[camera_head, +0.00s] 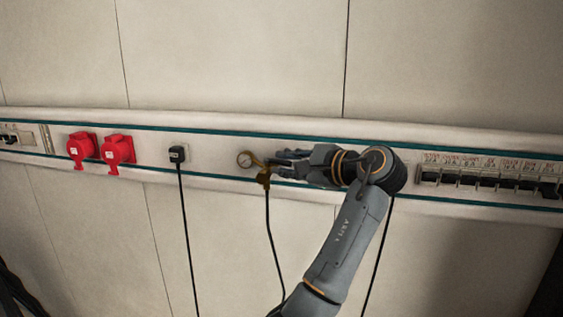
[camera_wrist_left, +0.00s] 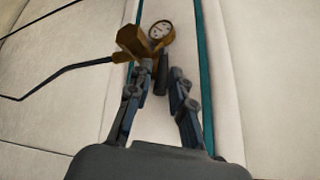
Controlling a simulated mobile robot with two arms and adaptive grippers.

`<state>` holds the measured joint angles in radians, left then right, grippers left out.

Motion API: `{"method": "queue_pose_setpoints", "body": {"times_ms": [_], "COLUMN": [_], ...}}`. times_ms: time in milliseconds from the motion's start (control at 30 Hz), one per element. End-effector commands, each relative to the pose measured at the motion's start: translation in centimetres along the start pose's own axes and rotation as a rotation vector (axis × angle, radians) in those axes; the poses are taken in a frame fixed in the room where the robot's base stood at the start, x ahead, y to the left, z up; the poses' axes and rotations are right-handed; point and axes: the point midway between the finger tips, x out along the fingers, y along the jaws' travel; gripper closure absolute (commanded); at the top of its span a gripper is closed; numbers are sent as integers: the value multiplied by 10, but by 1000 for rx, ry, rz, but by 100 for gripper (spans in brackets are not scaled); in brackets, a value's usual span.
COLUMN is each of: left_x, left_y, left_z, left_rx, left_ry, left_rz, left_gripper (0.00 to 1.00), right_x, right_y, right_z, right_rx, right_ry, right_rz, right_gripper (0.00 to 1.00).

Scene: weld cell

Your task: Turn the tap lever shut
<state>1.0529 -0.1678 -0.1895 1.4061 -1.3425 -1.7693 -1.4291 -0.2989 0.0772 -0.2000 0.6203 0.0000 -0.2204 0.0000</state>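The brass tap (camera_head: 264,175) with a round gauge (camera_head: 245,159) sits on the wall rail in the head view. In the left wrist view, the brass tap body (camera_wrist_left: 142,44) and gauge (camera_wrist_left: 160,31) are just beyond the fingertips. A dark lever (camera_wrist_left: 162,76) points from the tap back towards the palm. My left gripper (camera_head: 283,161) is at the right side of the tap. In the wrist view its fingers (camera_wrist_left: 161,70) are apart, one on each side of the lever. The left finger is close to the brass body; I cannot tell whether it touches. My right gripper is not in view.
A dark hose (camera_head: 269,235) hangs from the tap. Left of it are a black plug (camera_head: 177,154) with a cable and two red sockets (camera_head: 118,150). A labelled switch panel (camera_head: 490,178) is on the right. The wall below the rail is mostly clear.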

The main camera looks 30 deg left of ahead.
Motion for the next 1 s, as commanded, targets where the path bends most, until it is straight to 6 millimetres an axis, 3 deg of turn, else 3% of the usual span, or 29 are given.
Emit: {"method": "queue_pose_setpoints", "body": {"times_ms": [133,267,533,1000], "left_x": [0,0,1,6], "left_y": [0,0,-1,-8], "left_z": [0,0,-2,-10], "left_rx": [0,0,-2,-53], "left_ry": [0,0,-18,-215], "left_rz": [0,0,14,135], "left_gripper": [79,100,100,100], "right_x": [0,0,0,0], "right_y": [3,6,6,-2], "right_z": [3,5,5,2], "right_rx": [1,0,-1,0], "right_ry": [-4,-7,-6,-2], "right_rz": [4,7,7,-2], "right_gripper": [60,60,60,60]}}
